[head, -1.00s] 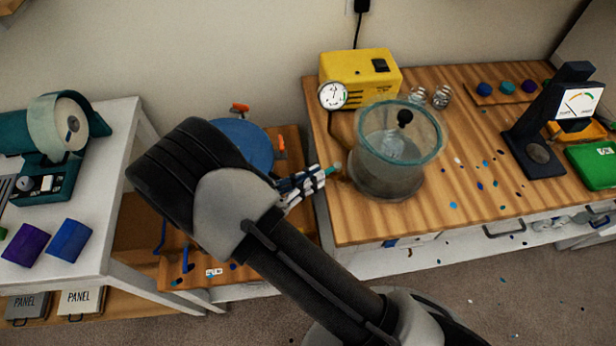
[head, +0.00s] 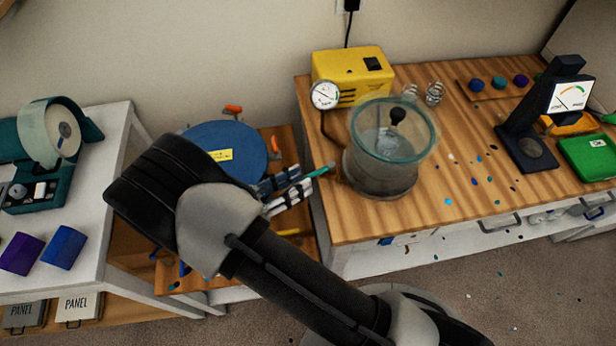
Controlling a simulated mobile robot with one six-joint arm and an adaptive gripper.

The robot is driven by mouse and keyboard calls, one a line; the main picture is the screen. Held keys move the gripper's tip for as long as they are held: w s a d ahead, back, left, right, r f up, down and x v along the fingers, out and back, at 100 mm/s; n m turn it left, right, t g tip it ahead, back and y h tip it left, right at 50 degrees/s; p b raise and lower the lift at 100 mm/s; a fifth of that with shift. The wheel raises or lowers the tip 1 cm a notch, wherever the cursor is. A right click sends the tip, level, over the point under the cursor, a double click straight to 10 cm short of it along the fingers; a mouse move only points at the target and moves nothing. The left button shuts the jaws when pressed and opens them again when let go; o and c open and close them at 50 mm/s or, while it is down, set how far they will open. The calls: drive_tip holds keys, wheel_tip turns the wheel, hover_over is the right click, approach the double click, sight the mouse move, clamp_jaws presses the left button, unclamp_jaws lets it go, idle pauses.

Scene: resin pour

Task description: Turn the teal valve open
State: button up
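The teal valve (head: 322,170) is a small teal handle on the left side of the clear round chamber (head: 383,175), near the left edge of the wooden bench. My gripper (head: 305,178) reaches in from the left, and its two fingers show with a gap between them. The fingertips are at the left end of the teal handle. I cannot tell whether they touch it. The chamber has a teal rim and a black knob on its lid, and something clear sits inside.
A yellow pump (head: 352,77) with a round gauge (head: 324,95) stands behind the chamber. A dark stand with a meter (head: 570,97) and a green tray (head: 590,157) are at right. A blue disc (head: 225,150) lies behind my arm. A white table (head: 95,215) is at left.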

drive_tip(key=v, duration=0.9)
drive_tip(key=shift+f, duration=0.15)
drive_tip(key=shift+c, duration=0.2)
